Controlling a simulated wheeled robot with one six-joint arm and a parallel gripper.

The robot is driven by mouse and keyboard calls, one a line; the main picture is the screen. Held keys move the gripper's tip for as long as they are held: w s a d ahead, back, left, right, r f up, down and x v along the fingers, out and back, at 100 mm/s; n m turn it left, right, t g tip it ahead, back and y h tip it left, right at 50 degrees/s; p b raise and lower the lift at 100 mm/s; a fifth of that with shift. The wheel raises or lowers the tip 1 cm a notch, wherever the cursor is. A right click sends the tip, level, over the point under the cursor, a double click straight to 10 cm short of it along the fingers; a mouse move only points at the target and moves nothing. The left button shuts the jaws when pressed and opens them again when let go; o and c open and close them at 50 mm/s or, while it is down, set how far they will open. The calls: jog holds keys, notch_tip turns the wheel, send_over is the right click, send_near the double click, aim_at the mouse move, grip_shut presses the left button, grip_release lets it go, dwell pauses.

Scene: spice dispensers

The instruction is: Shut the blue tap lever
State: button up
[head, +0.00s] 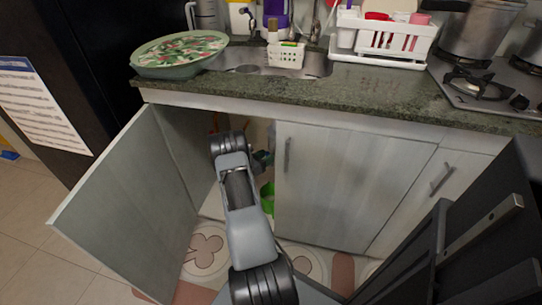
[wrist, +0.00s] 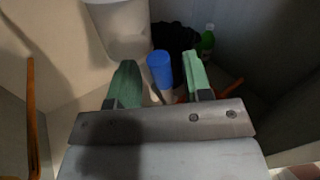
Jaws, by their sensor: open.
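My gripper (wrist: 159,62) is open in the wrist view, with its two green fingers apart. A blue, rounded, upright-looking thing (wrist: 160,70) shows between and beyond the fingertips. It may be the blue tap lever, but I cannot make out a lever shape or whether it touches a finger. In the head view my arm reaches into the open cabinet under the sink, and the blue thing is not visible there.
The left cabinet door (head: 130,205) stands open; the right door (head: 335,180) is shut. In the wrist view, a white container (wrist: 120,28), a black bundle (wrist: 175,38), a green bottle (wrist: 207,42) and an orange item (wrist: 232,88) crowd the space around the gripper.

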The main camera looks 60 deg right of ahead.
jog(key=shift+x, duration=1.65)
jog(key=shift+a, duration=0.1)
grip_shut()
